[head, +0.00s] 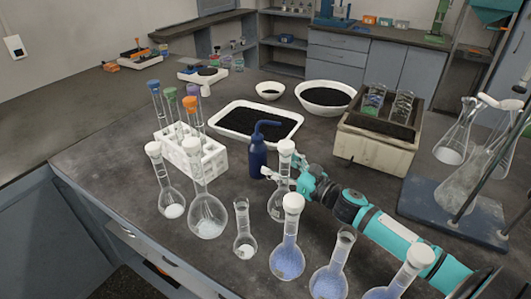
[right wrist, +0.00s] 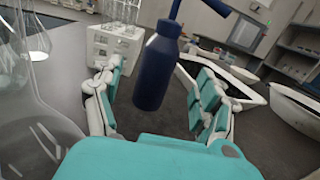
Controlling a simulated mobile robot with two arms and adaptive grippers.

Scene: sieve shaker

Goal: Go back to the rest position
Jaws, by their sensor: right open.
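My right gripper (head: 279,176) comes in from the right over the bench, its arm passing behind the front row of flasks. It is open, with its fingertips close to the dark blue wash bottle (head: 258,158). In the right wrist view the bottle (right wrist: 158,72) stands upright between the two spread fingers of the gripper (right wrist: 158,97), with a gap on both sides. Part of the gripper is hidden behind a white-stoppered flask (head: 285,147) in the head view. My left gripper is not in view.
Several glass flasks (head: 287,250) stand along the front, close to my right arm. A white tube rack (head: 205,160) is at left. A black-filled tray (head: 258,122), bowls (head: 325,97) and a beige box (head: 372,148) stand behind. A blue flask stand (head: 455,214) is at right.

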